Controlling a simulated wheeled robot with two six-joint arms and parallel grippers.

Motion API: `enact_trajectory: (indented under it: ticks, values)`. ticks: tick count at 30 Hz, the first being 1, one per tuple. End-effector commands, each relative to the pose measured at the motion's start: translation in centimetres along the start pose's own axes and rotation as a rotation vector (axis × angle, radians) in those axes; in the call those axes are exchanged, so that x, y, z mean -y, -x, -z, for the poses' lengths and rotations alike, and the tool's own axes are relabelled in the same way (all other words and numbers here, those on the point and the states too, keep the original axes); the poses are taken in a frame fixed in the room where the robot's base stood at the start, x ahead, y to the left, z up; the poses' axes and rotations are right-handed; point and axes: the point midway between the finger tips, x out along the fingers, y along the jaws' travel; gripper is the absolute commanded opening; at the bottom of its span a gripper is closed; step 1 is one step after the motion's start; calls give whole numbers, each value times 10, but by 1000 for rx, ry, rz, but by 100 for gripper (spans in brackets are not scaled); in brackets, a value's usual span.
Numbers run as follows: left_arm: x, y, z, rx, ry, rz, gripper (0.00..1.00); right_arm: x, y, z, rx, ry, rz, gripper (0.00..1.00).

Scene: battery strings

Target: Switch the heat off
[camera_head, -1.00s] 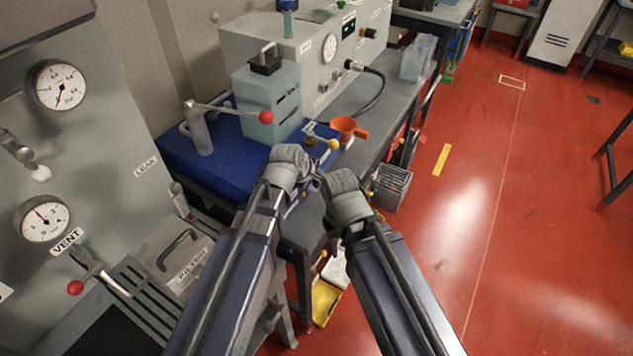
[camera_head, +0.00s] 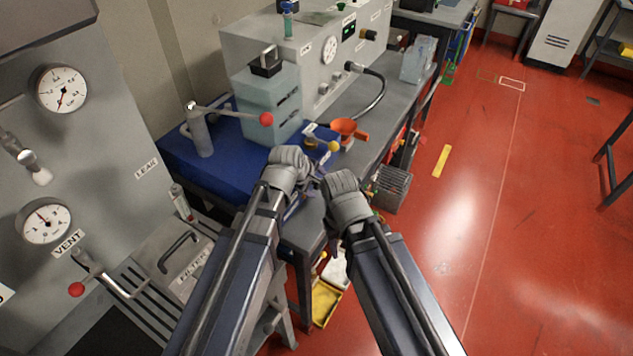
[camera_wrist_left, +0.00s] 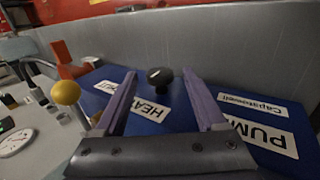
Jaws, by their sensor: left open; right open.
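A black knob (camera_wrist_left: 160,77) stands on the blue panel in the left wrist view, just above the white HEAT label (camera_wrist_left: 147,110). My left gripper (camera_wrist_left: 160,92) is open, with one finger on each side of the knob in that view. Whether the fingers reach down around it or touch it I cannot tell. In the head view my left gripper (camera_head: 289,170) is over the front end of the blue bench unit (camera_head: 225,165), and the knob is hidden. My right gripper (camera_head: 345,197) is open just right of it and lower; its fingers are mostly hidden.
A PUMP label (camera_wrist_left: 262,137) lies right of the knob. Red floor (camera_head: 520,200) is open at right.

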Motion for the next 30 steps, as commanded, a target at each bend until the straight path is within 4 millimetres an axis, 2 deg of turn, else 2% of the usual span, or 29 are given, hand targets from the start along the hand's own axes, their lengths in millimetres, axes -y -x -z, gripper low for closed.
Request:
enact_trajectory:
  ticks: [15,30]
  values:
    - [-1,70,0,0,1,1,73,-6,59,-4,0,0,0,50]
    - [0,73,0,1,0,1,73,-6,61,-4,0,0,0,50]
